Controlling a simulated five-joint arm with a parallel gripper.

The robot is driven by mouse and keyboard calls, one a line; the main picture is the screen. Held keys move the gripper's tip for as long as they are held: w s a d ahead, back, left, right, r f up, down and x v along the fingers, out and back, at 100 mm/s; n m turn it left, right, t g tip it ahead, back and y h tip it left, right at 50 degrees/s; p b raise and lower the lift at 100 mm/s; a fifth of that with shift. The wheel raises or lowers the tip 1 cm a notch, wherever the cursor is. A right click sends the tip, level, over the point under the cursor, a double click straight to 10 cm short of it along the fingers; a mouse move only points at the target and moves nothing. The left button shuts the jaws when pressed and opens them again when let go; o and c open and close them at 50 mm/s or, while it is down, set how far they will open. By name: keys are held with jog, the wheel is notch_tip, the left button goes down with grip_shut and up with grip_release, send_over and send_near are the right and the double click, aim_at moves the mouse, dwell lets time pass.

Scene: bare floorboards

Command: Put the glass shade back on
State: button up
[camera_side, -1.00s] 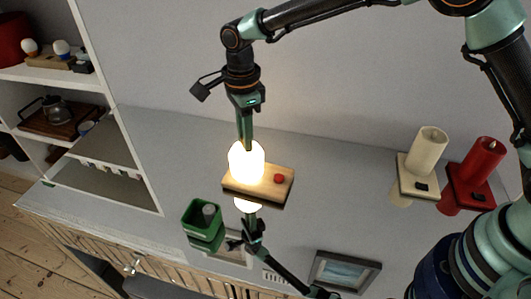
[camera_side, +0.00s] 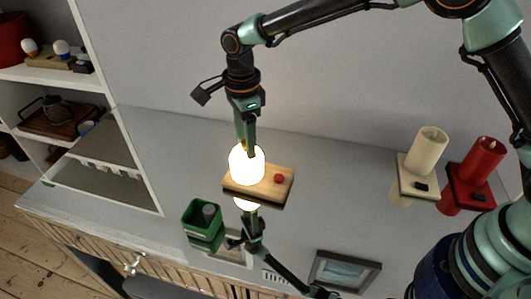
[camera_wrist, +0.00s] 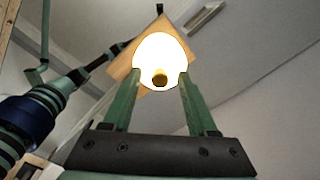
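The lamp has a pale wooden base (camera_side: 272,184) with a red button (camera_side: 279,178) on its right part. A glowing white glass shade (camera_side: 247,165) stands upright at the base's left end, and its glare hides how it meets the base. In the wrist view the shade (camera_wrist: 158,52) shows beyond my fingers, with a brass knob (camera_wrist: 160,78) on its near end. My gripper (camera_side: 247,147) points down just above the shade's top. In the wrist view my gripper (camera_wrist: 160,80) is open, one finger on each side of the knob. Nothing appears pinched.
A green box (camera_side: 202,218) stands at the left of the lamp, and a picture frame (camera_side: 345,270) lies at the front. A cream candle (camera_side: 428,148) and a red candle (camera_side: 484,160) stand at the right. The glossy top between the lamp and candles is clear.

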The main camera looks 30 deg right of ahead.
jog(key=shift+r, duration=0.1)
jog(key=shift+r, duration=3.45)
